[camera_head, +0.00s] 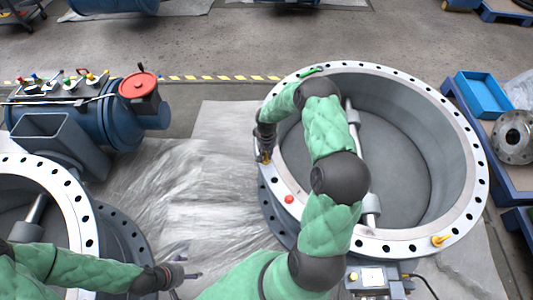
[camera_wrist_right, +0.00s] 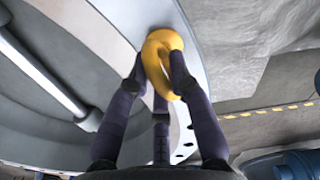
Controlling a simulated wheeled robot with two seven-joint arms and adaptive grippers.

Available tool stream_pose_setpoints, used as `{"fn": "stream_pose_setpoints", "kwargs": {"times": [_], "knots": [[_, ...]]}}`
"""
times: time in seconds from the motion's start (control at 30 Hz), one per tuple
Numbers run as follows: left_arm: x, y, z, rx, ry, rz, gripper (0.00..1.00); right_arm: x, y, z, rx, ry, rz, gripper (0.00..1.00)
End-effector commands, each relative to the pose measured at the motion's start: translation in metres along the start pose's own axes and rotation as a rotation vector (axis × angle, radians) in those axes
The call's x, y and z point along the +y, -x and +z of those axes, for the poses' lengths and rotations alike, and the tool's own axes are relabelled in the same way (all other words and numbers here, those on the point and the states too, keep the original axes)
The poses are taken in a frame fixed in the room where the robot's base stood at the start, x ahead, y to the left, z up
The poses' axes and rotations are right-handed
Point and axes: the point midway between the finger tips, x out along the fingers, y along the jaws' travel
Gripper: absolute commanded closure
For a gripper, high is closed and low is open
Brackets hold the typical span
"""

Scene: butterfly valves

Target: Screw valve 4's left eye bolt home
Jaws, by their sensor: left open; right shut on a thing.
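The large valve (camera_head: 475,187) lies flat, with a pale flange ring full of bolt holes. A yellow eye bolt (camera_wrist_right: 160,42) stands on the left side of this flange. My right gripper (camera_wrist_right: 160,66) is shut on the eye bolt's ring, fingers on both sides of it. In the head view the right gripper (camera_head: 265,153) is at the flange's left edge, mostly covering the bolt. The bolt's thread and seat are hidden. A second yellow eye bolt (camera_head: 442,240) is on the flange's lower right. My left gripper (camera_head: 193,275) is open and empty at the lower left, away from this valve.
A red piece (camera_head: 289,199) and a green piece (camera_head: 312,71) are on the flange. Another valve (camera_head: 75,205) lies at lower left. A blue machine with a red handwheel (camera_head: 139,85) stands behind it. Blue bins (camera_head: 483,95) are at right. Plastic sheeting covers the floor between the valves.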

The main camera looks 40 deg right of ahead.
Motion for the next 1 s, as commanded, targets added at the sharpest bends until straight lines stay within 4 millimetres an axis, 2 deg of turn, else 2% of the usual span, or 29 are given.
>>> {"fn": "stream_pose_setpoints", "kwargs": {"times": [0.37,0.4,0.43,0.47,0.8,1.0], "knots": [[0.0,0.0,0.0,0.0,0.0,0.0,0.25,0.0,0.0,0.0,0.001,-0.004,-0.001,1.0],[0.0,0.0,0.0,0.0,0.0,0.0,0.25,0.0,0.0,0.0,0.001,-0.003,-0.001,0.67],[0.0,0.0,0.0,0.0,0.0,0.0,0.25,0.0,0.0,0.0,0.001,-0.003,0.0,0.59],[0.0,0.0,0.0,0.0,0.0,0.0,0.25,0.0,0.0,0.0,0.001,-0.003,0.0,0.55],[0.0,0.0,0.0,0.0,0.0,0.0,0.25,0.0,0.001,0.0,0.001,-0.002,0.0,0.55],[0.0,0.0,0.0,0.0,0.0,0.0,0.25,0.0,0.022,-0.002,0.005,-0.002,0.001,0.55]]}}
